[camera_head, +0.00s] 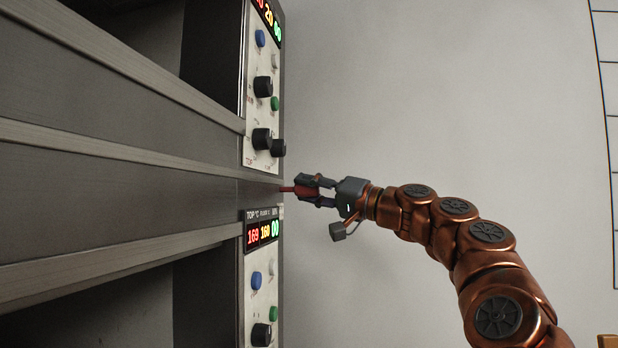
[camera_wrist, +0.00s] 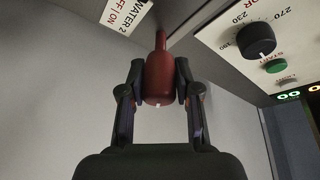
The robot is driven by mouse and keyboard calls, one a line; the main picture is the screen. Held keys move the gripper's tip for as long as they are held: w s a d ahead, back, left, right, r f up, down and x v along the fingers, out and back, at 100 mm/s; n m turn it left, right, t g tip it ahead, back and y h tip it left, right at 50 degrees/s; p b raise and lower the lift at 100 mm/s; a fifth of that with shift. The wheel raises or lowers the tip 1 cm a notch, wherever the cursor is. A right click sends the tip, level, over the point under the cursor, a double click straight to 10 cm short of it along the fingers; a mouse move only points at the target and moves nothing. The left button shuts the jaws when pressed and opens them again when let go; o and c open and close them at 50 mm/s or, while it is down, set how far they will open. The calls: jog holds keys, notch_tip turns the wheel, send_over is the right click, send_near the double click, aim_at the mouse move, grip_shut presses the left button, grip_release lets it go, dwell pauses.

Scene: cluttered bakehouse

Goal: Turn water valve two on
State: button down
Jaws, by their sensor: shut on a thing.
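The red valve handle (camera_head: 288,189) sticks out from the side of the oven stack between two control panels. In the wrist view the handle (camera_wrist: 159,82) is a dark red grip on a thin red stem. A white label (camera_wrist: 128,14) beside the stem reads WATER 2 and shows ON, with OFF partly cut at the frame edge. My gripper (camera_head: 311,190) is shut on the handle, with one finger on each side of it in the wrist view. The valve's mount is hidden, and I cannot tell which setting the handle is at.
The upper panel has black knobs (camera_head: 263,87) and a green button (camera_head: 274,103). The lower panel has a lit display (camera_head: 262,235). In the wrist view, a black knob (camera_wrist: 256,40) stands right of the handle. The grey wall (camera_head: 430,90) behind my arm is bare.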

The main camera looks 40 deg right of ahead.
jog(key=m+p, duration=0.1)
jog(key=m+h+p, duration=0.1)
jog(key=m, duration=0.1)
jog(key=shift+r+g+p, duration=0.25)
jog(key=shift+g+p, duration=0.05)
jog(key=shift+p, duration=0.1)
jog(key=shift+f+m+g+h+p, duration=0.15)
jog(key=shift+m+g+h+p, duration=0.1)
jog(key=shift+m+p, duration=0.45)
jog(key=shift+f+m+g+h+p, duration=0.15)
jog(key=shift+m+g+p, duration=0.2)
jog(key=shift+m, duration=0.55)
jog(key=c, duration=0.8)
grip_release()
jog(key=v, duration=1.2)
